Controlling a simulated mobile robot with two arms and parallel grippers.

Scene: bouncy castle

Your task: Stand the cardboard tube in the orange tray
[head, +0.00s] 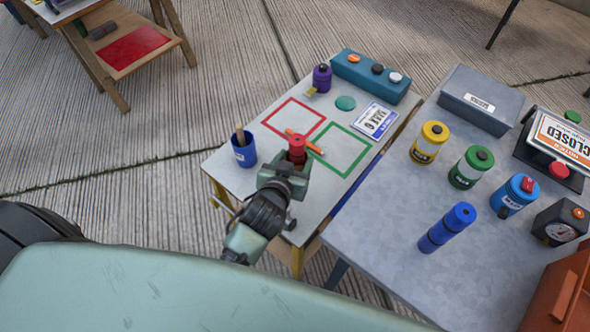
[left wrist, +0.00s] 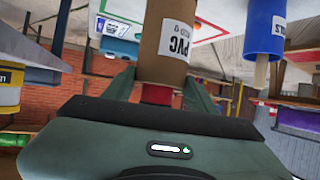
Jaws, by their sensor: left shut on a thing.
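The cardboard tube (left wrist: 168,40) is brown with a white PVC label and a red end. In the left wrist view it runs from between my fingers to the picture's top edge. My left gripper (head: 296,160) is shut on it by its red end, over the small table (head: 225,178). In the head view mostly the red end (head: 297,146) shows. I cannot tell whether the tube touches the table. An orange open container (head: 568,295), apparently the orange tray, is cut off at the lower right of the head view. My right gripper is not in view.
A blue cup (head: 244,153) stands left of the gripper, and an orange pencil-like thing (head: 312,144) lies just beside it. The grey table (head: 390,215) at right holds a blue cylinder (head: 446,229), several bottles and a gauge box (head: 560,224). Its near left part is clear.

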